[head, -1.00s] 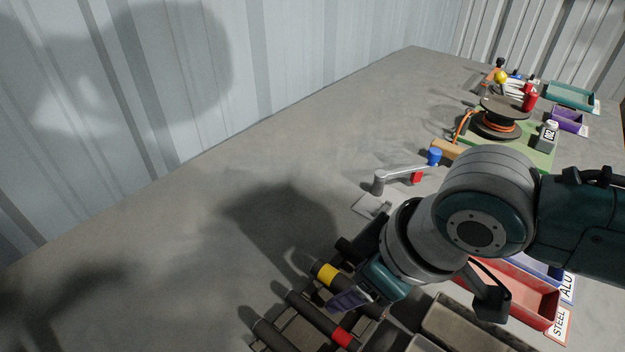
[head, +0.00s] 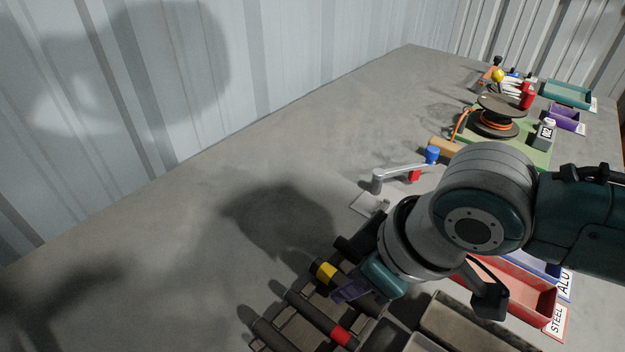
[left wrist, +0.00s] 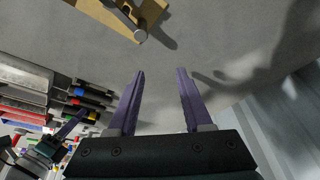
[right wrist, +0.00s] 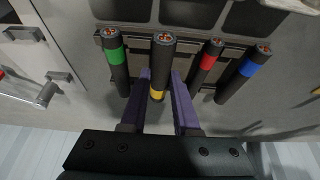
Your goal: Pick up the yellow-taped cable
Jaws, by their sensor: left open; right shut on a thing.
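The yellow-taped cable (head: 323,272) is a black cable piece with a yellow band, lying in a rack beside other black pieces. My left gripper (left wrist: 160,74) is open and empty above the bench, away from the cables.
A green-taped cable (right wrist: 117,55) lies on one side, red-taped (right wrist: 205,65) and blue-taped (right wrist: 245,72) cables on the other, close to my right fingers. A red STEEL bin (head: 530,297), a crank handle (head: 400,172) and a cable reel (head: 497,120) stand further right. The bench's left part is clear.

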